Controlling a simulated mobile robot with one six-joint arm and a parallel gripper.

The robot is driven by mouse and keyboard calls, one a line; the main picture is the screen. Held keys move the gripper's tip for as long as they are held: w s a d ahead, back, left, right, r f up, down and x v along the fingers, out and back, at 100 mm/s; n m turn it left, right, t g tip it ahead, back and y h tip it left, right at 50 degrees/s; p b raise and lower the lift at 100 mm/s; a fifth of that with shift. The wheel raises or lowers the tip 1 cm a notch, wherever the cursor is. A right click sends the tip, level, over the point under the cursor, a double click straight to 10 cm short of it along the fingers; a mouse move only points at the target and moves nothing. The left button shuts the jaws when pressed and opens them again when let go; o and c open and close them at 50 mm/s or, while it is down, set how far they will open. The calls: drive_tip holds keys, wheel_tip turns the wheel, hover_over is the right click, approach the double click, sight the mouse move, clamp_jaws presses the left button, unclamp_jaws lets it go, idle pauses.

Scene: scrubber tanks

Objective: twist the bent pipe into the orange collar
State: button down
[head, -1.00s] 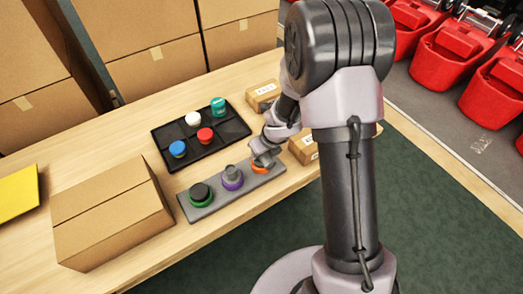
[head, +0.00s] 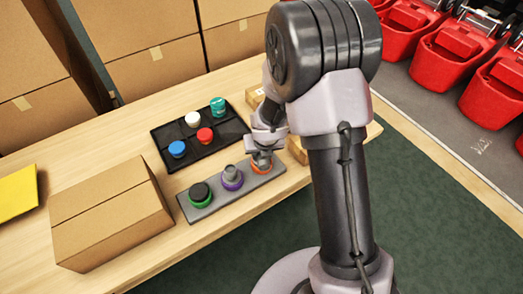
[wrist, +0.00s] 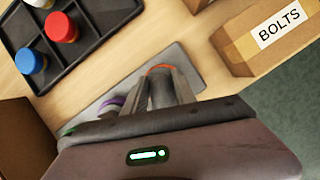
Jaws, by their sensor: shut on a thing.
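The orange collar (head: 261,170) is at the right end of a grey base plate (head: 215,207) on the table. In the wrist view a thin orange arc of the collar (wrist: 160,67) shows just past the fingertips. My gripper (head: 262,157) is right above the collar, pointing down, and is shut on the bent pipe. A grey part of the pipe (wrist: 161,88) shows between the fingers in the wrist view. Most of the pipe is hidden by the fingers, so I cannot tell how deep it sits in the collar.
A purple collar (head: 232,183) holding a grey piece and a green collar (head: 200,200) with a black piece share the plate. Behind is a black tray (head: 165,135) with coloured caps. A carton (head: 110,215) stands left; a BOLTS box (wrist: 265,35) is close on the right.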

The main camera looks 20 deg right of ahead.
drive_tip(key=shift+m+h+p, duration=0.3)
drive_tip(key=shift+m+h, duration=0.3)
drive_tip(key=shift+m, duration=0.9)
drive_tip(key=shift+m, duration=0.4)
drive_tip(key=shift+m+g, duration=0.3)
drive_tip(key=shift+h+p, duration=0.3)
drive_tip(key=shift+m+p, duration=0.3)
drive_tip(key=shift+m, duration=0.5)
drive_tip(key=shift+m+g+h+p, duration=0.4)
drive_tip(key=shift+m+p, duration=0.05)
drive_tip(key=shift+m, duration=0.25)
drive_tip(key=shift+f+b, duration=0.45)
drive_tip(key=shift+f, duration=0.05)
